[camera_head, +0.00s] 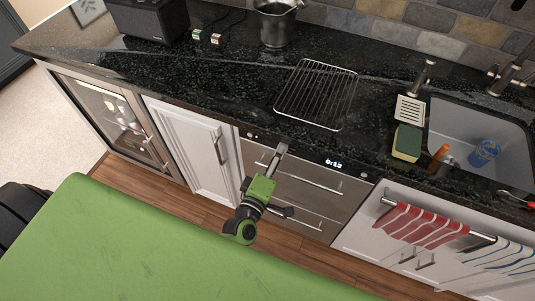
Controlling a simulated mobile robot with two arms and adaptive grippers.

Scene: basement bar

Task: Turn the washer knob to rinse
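The washer (318,196) is a stainless, drawer-type unit built in below the black counter. Its dark top strip has a lit display (333,163) reading 0:12. Small round controls (251,135) show at the strip's left end; which one is the knob and where it points are too small to read. My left gripper (281,149) is in front of the washer, its grey tip near the control strip, right of the small controls. I cannot tell whether it touches the panel or how far its fingers are apart. My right gripper is not in view.
A wire rack (317,93) and a pot (276,24) stand on the counter. A sink (478,132) with a blue cup is at right, a sponge (406,143) beside it. A striped towel (420,224) hangs below. A glass-door cooler (115,117) and white cabinet (187,150) are left.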

